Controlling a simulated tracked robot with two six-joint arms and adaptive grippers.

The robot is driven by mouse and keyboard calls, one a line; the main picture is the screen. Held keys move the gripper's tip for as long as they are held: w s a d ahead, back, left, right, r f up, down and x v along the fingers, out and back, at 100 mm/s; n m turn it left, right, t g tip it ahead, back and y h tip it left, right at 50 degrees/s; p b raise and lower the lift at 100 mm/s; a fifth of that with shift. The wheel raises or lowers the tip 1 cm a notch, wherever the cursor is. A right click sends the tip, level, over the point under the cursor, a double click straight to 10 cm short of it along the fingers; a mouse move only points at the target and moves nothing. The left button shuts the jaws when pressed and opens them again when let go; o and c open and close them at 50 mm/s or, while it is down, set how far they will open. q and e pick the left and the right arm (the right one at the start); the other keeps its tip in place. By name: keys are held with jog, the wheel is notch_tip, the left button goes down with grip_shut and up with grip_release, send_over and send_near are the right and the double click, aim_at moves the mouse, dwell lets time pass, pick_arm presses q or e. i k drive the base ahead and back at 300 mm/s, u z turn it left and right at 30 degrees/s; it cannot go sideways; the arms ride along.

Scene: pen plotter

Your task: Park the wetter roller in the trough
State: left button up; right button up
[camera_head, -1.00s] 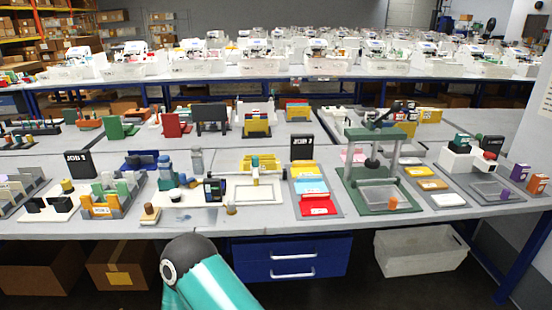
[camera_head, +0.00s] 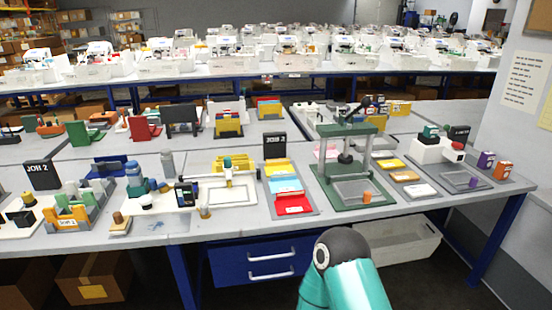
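I cannot single out the wetter roller or its trough with certainty; the things on the bench are small. A white box-like unit (camera_head: 437,150) with a teal block on top and a red round part stands at the right of the bench. A white framed plotter-like tray (camera_head: 236,196) with a small cross arm stands near the front middle. A short tan cylinder (camera_head: 204,211) is at its front left corner. A teal and black arm link of mine shows at the bottom, in front of the bench. Neither gripper is in view.
A green press frame (camera_head: 377,155) stands right of the colored folders (camera_head: 287,187). A black JOB 2 sign (camera_head: 38,176) and stationery holders crowd the left. Blue drawers (camera_head: 262,262) and a white bin (camera_head: 405,240) are below the bench. A wall board is at right.

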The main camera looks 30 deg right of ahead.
aim_at(229, 171)
jog(key=z, duration=0.2)
jog(key=i, duration=1)
jog(key=u, duration=0.05)
